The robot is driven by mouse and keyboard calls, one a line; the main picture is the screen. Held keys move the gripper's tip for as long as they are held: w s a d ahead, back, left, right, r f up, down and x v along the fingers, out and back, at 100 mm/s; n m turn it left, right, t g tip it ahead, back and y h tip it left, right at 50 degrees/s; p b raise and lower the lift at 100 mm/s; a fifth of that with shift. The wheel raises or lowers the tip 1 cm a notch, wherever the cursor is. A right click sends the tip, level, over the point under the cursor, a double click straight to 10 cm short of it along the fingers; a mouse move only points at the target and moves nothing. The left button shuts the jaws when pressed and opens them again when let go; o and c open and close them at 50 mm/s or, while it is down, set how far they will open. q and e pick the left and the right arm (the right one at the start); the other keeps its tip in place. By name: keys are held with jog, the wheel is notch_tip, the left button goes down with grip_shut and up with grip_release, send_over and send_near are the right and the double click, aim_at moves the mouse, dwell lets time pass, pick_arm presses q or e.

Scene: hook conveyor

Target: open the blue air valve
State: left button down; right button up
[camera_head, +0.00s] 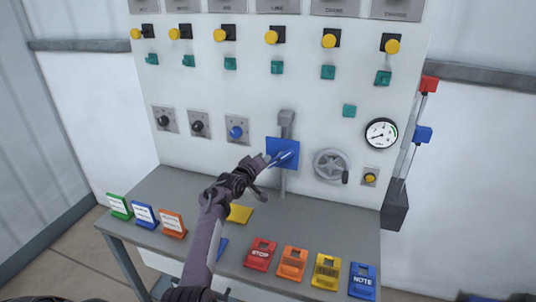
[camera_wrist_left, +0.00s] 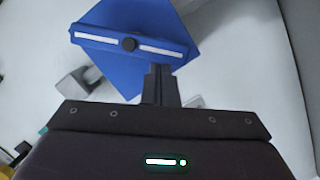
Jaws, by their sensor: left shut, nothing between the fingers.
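The blue air valve (camera_head: 281,144) is a blue square plate on the white panel, below a grey pipe fitting. In the left wrist view, its lever (camera_wrist_left: 100,40) is a blue bar with white stripes and a dark centre pivot, lying across the plate (camera_wrist_left: 125,82). My left gripper (camera_head: 266,160) is shut and empty at the lower left of the plate. In the left wrist view, its closed fingertips (camera_wrist_left: 158,68) are just below the lever's right half; I cannot tell whether they touch it. The gripper hides part of the plate. My right gripper is not in view.
A grey handwheel (camera_head: 331,166) and a round gauge (camera_head: 381,133) are right of the valve. The grey bench (camera_head: 335,218) below carries several coloured signs, including a red stop sign (camera_head: 261,254).

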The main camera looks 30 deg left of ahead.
aim_at(271, 166)
pick_arm(q)
jog(key=f+n, duration=0.1)
jog(key=n, duration=0.1)
jog(key=d+f+n+t+b, duration=0.1)
jog(key=n, duration=0.1)
jog(key=n+h, duration=0.1)
jog(key=n, duration=0.1)
jog(key=shift+w+d+f+t, duration=0.2)
jog(key=shift+f+t, duration=0.1)
jog(key=shift+f, duration=0.1)
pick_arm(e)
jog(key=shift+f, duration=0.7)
pick_arm(q)
jog(key=shift+d+f, duration=0.1)
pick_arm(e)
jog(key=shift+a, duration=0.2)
